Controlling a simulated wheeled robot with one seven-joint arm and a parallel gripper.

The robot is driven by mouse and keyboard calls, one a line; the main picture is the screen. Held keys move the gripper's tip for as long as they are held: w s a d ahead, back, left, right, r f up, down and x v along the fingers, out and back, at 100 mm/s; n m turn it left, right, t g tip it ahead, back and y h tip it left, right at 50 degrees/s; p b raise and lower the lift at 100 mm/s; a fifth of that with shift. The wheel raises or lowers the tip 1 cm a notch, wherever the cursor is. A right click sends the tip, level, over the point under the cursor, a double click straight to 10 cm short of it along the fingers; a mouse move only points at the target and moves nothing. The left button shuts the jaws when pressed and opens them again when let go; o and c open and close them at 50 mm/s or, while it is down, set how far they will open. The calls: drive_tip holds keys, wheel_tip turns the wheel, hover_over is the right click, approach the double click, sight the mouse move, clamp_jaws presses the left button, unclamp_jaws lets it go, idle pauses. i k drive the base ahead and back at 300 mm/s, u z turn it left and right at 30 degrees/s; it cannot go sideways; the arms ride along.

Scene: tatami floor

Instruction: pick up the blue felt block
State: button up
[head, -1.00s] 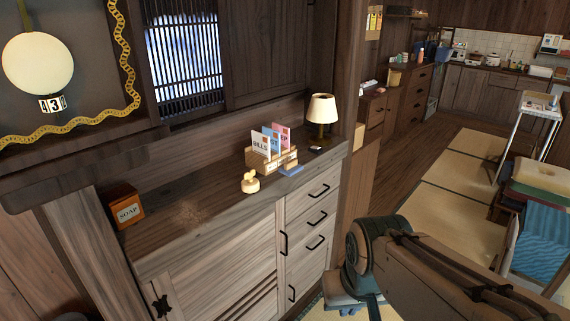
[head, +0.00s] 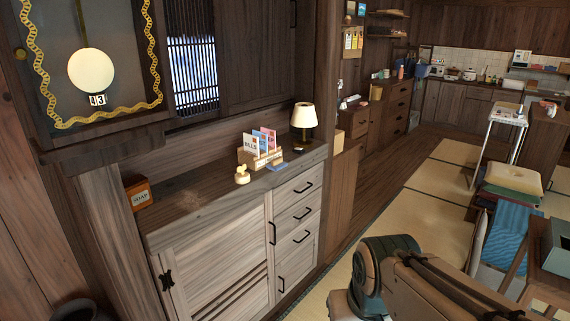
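A small, flat blue block (head: 277,166) lies on the top of the wooden cabinet (head: 200,203), in front of the letter holder and near the cabinet's front edge. It is too small to tell whether it is felt. My arm shows at the lower right, over the floor and apart from the cabinet. My gripper is out of the picture.
Beside the block stand a letter holder (head: 255,158) with cards, a cream duck-like figure (head: 242,175) and a lamp (head: 304,117). A soap box (head: 139,194) sits at the left. A stool with cushions (head: 513,179) stands right. Tatami floor (head: 425,205) is clear in the middle.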

sight(277, 164)
drive_tip(key=z, duration=0.75)
drive_tip(key=i, duration=2.15)
drive_tip(key=u, duration=1.15)
drive_tip(key=i, duration=0.6)
drive_tip(key=u, duration=0.55)
